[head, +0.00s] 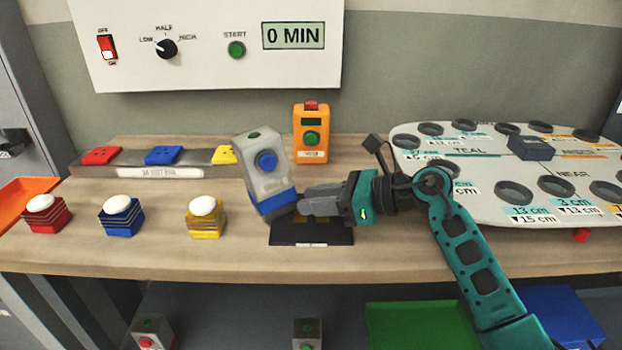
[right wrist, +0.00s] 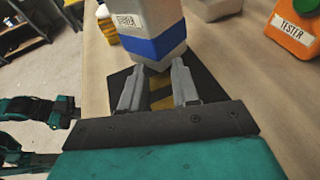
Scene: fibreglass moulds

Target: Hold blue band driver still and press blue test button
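The blue band driver (head: 254,158) is a grey box with a blue band at its base and a round blue button. It leans left in the head view. In the right wrist view the driver (right wrist: 152,30) stands beyond the fingers, its lower corner between the fingertips. A strip (head: 130,171) behind carries red, blue (head: 165,155) and yellow buttons; the driver partly covers the yellow one. My left gripper is not in the head view.
An orange tester (head: 311,134) stands behind the driver. A dark pad (head: 310,238) lies under the right gripper. Red, blue and yellow banded blocks with white tops stand at front left. A white board (head: 510,205) with round recesses fills the right.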

